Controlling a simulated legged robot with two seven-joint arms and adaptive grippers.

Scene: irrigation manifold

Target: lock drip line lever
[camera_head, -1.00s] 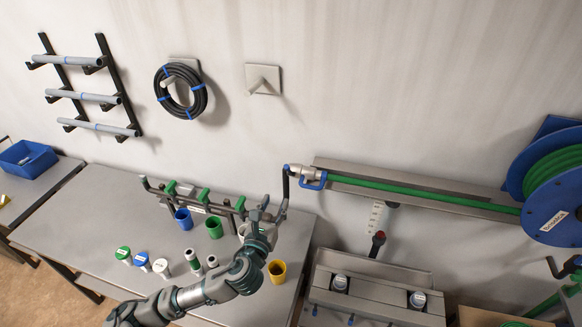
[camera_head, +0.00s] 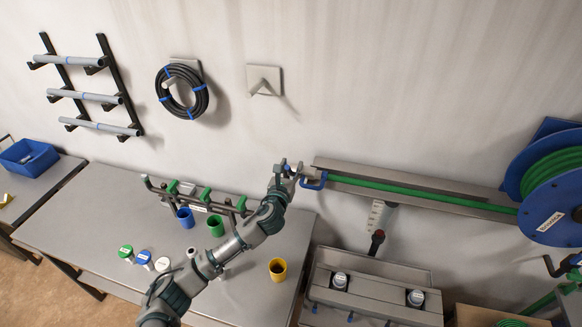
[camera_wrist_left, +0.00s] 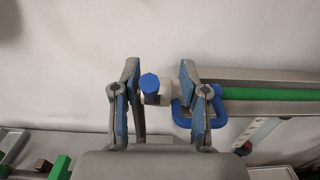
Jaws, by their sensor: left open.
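A pale grey fitting (camera_head: 309,173) sits at the left end of the wall rail, where the green drip line (camera_head: 420,193) ends. It carries a blue looped handle (camera_head: 315,184), which also shows in the left wrist view (camera_wrist_left: 190,118). A blue-capped part (camera_wrist_left: 150,83) of the fitting lies between the fingers of my left gripper (camera_wrist_left: 158,78). The gripper is open, with one finger on each side and no clear contact visible. In the head view, my left gripper (camera_head: 287,168) is at the fitting and hides its left end. I cannot tell the lever's locked state.
Below the rail are a marked plate (camera_head: 378,214) with a red knob and a grey box (camera_head: 375,285). A blue reel (camera_head: 555,205) stands at right. The table (camera_head: 95,210) holds a manifold with green clips (camera_head: 205,195), cups and capped bottles.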

